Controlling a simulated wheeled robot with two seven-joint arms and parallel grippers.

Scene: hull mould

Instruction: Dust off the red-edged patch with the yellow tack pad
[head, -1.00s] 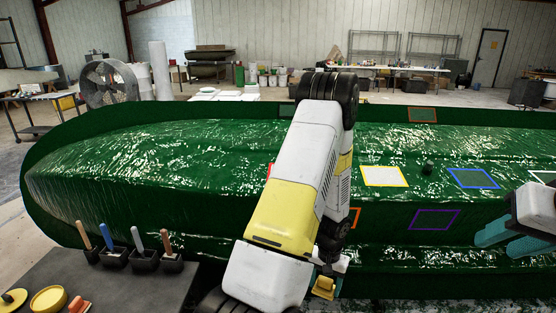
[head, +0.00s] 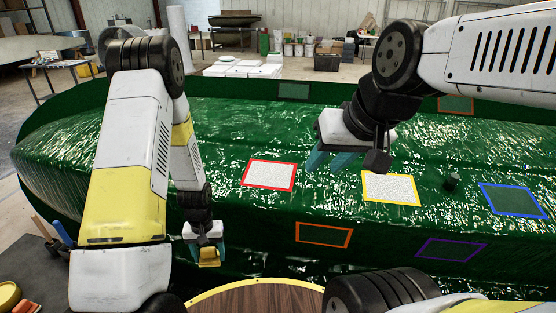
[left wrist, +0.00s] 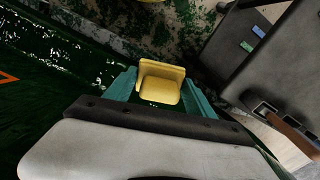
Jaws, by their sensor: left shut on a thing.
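The red-edged patch (head: 269,174) lies on the green hull mould, its inside covered in white speckles. My left gripper (head: 208,254) is shut on the yellow tack pad (head: 208,260), left of and nearer to me than that patch, and apart from it. The left wrist view shows the pad (left wrist: 160,84) between the teal fingers (left wrist: 160,95). My right gripper (head: 332,160) is over the hull, right of the red-edged patch; its two teal fingers stand apart with nothing seen between them.
A yellow-edged patch (head: 390,188), also white-speckled, lies to the right. Orange (head: 324,234), purple (head: 450,249) and blue (head: 513,200) outlines are green inside. A dark knob (head: 451,184) stands up from the hull. A round wooden top (head: 255,300) is at the bottom.

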